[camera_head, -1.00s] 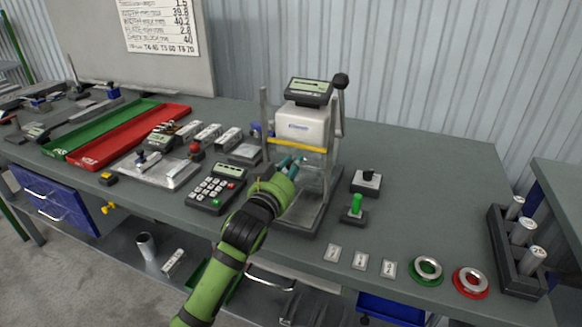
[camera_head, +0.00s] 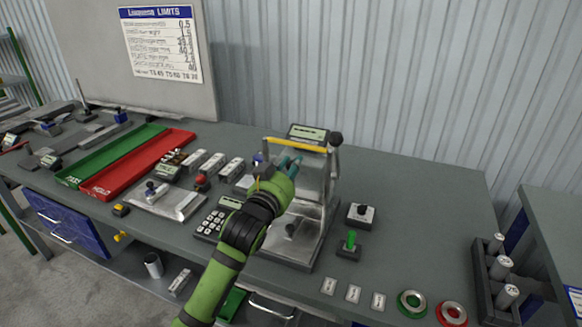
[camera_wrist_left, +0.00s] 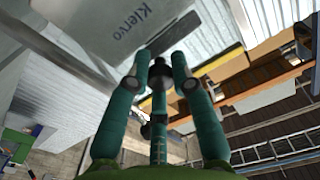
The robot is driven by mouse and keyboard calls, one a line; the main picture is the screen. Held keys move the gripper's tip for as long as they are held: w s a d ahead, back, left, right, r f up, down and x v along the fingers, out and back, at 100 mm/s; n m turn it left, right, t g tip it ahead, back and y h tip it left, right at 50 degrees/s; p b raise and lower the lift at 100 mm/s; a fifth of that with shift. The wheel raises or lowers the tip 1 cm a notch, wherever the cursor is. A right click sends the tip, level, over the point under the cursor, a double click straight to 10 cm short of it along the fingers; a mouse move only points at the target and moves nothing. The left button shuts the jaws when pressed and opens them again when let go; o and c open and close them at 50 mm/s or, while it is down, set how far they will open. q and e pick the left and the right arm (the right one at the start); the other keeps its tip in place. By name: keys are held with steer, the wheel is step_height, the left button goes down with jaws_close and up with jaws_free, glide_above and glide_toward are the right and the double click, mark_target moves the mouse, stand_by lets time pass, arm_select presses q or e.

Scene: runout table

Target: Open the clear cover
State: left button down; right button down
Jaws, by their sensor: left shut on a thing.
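The test machine on the table has a small display (camera_head: 308,132) on top. Its clear cover carries a yellow bar (camera_head: 297,144), which now sits high, just under the display. The clear panel itself is hard to make out. My left gripper (camera_head: 289,162) is at the front of the machine, just below the yellow bar, with teal fingers. In the left wrist view its fingers (camera_wrist_left: 160,72) close around a small dark part below the white machine head (camera_wrist_left: 85,25). The exact grip on the cover is partly hidden. My right gripper is out of view.
A keypad (camera_head: 218,215) is partly behind my left arm. A black-knob switch (camera_head: 361,214) and a green-lever switch (camera_head: 349,244) stand right of the machine. Red (camera_head: 128,178) and green trays lie at the left. The table's back right is clear.

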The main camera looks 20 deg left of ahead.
arm_select(q)
steer(key=c, duration=1.1)
jaws_free()
steer(key=shift+o, duration=0.2)
steer(key=shift+s, duration=0.1)
steer(key=s+a, duration=0.1)
steer(key=s, duration=1)
steer(key=shift+s, duration=0.4)
steer(key=shift+a, duration=0.1)
